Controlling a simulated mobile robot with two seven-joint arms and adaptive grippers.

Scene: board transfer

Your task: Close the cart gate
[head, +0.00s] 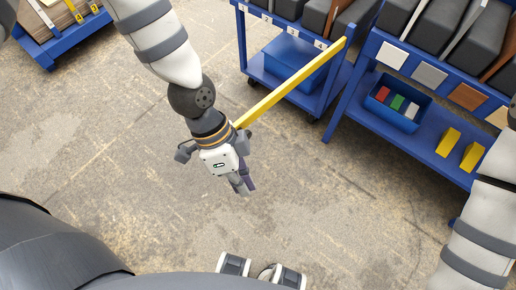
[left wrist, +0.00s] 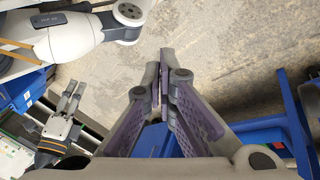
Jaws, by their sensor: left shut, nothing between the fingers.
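The cart gate is a long yellow bar (head: 290,85). It stands out at an angle from the corner of a blue cart (head: 256,73), with its upper end by the cart post. Its lower end reaches behind my left wrist, where my arm hides it. My left gripper (head: 243,188) is shut and empty, pointing down over open floor, below the bar's near end. Its closed purple-padded fingers also show in the left wrist view (left wrist: 164,75).
The blue cart carries dark boxes above and a blue bin (head: 292,60) below. A blue rack (head: 345,105) at the right holds a blue bin (head: 398,103) of coloured blocks and yellow blocks. Another blue cart (head: 60,42) is at top left. The floor between is clear.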

